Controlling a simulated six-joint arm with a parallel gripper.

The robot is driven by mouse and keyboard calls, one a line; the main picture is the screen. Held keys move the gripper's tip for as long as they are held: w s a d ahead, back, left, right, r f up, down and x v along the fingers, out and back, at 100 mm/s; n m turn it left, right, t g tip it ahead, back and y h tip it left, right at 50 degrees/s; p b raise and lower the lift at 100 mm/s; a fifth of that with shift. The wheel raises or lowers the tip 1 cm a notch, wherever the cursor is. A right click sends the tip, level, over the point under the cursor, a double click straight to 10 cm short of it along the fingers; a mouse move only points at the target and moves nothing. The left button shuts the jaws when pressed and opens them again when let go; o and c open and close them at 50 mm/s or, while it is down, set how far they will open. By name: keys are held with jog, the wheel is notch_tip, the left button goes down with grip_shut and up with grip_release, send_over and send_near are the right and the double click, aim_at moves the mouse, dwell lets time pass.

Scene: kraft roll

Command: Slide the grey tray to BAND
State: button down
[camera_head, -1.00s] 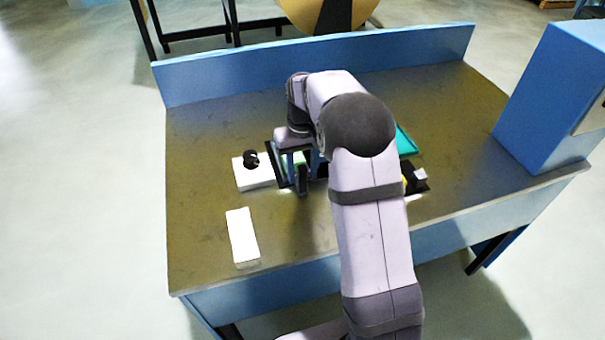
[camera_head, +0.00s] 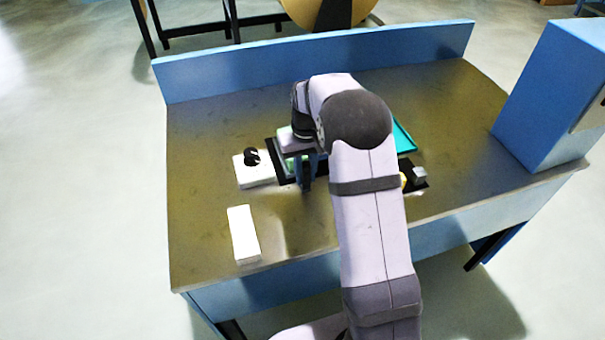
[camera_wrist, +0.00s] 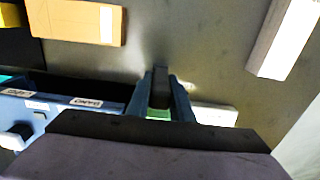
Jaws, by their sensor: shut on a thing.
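My gripper (camera_wrist: 160,84) points down, with its blue fingers shut on a dark grey upright piece (camera_wrist: 160,96), which I take to be the grey tray's grip. The rest of the tray is hidden under my wrist. In the head view my gripper (camera_head: 306,185) stands at the front of a black-edged unit (camera_head: 283,174), just right of a white block. A blue strip (camera_wrist: 60,112) with white labels runs left of the fingers in the wrist view. One label (camera_wrist: 86,103) looks like BAND, upside down and blurred. A bit of green (camera_wrist: 158,114) shows behind the fingers.
A white block with a black clip (camera_head: 254,170) lies close left, and a long white block (camera_head: 243,235) is front left. A teal tray (camera_head: 403,140) and a small black item (camera_head: 414,178) lie right of my arm. A blue cabinet (camera_head: 548,100) stands at the right edge.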

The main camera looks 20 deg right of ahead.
jog(key=d, duration=1)
jog(key=shift+d+p, duration=0.25)
jog(key=shift+p, duration=0.15)
jog(key=c, duration=1.6)
grip_release()
jog(key=shift+o, duration=0.2)
jog(key=shift+r, duration=0.15)
notch_tip(320, 180, up, 7)
jog(key=b, duration=0.2)
jog(key=shift+b, duration=0.3)
